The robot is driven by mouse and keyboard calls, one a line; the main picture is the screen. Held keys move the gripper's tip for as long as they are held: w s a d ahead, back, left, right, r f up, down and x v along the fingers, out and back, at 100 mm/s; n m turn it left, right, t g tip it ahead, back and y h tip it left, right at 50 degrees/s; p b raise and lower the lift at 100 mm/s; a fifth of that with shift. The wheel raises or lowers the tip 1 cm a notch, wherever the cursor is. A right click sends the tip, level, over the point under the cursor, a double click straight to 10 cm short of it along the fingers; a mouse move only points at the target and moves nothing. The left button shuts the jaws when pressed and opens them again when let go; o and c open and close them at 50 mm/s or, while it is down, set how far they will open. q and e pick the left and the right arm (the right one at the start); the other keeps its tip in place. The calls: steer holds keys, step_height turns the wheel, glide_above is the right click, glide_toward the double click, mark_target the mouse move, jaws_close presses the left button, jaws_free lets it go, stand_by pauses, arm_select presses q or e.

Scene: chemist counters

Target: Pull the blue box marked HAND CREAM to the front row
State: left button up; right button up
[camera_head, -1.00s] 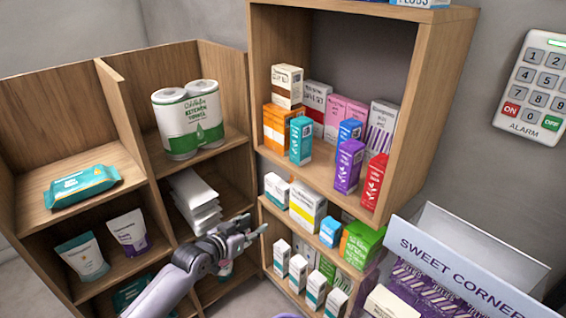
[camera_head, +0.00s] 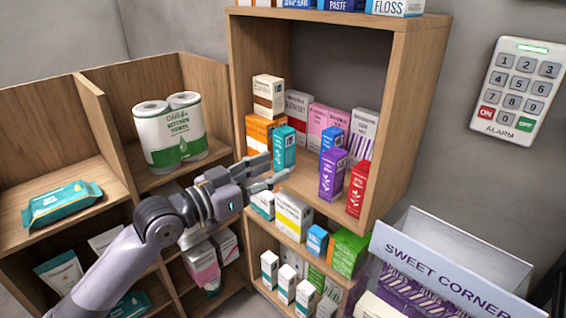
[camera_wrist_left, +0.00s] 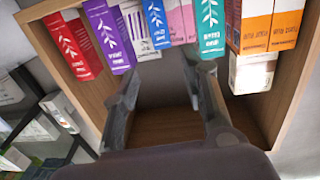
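A slim blue box (camera_head: 331,137) stands upright in the tall upper compartment, behind and partly hidden by the purple box (camera_head: 332,174). Its lettering is too small to read in the head view. In the left wrist view the blue box (camera_wrist_left: 157,22) shows between the purple box and the teal box (camera_wrist_left: 208,30). My left gripper (camera_head: 276,168) is open and empty at the front of this compartment, just below the teal box and left of the purple one. In the left wrist view its spread fingers (camera_wrist_left: 168,78) lie below the blue and teal boxes. My right gripper is out of view.
A red box (camera_head: 357,189) stands right of the purple one. Orange, pink and striped boxes fill the back. The wooden side wall (camera_head: 398,120) bounds the compartment on the right. A sweet corner display (camera_head: 450,262) stands at lower right. Bare shelf shows between teal and purple boxes.

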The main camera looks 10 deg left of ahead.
mark_target(326, 144)
arm_select(q)
steer(key=p+x, duration=0.4)
steer(key=x, duration=1.2)
steer(key=shift+w+d+p, duration=0.35)
steer(key=shift+w+d, duration=0.1)
steer(key=shift+c, duration=0.4)
jaws_close()
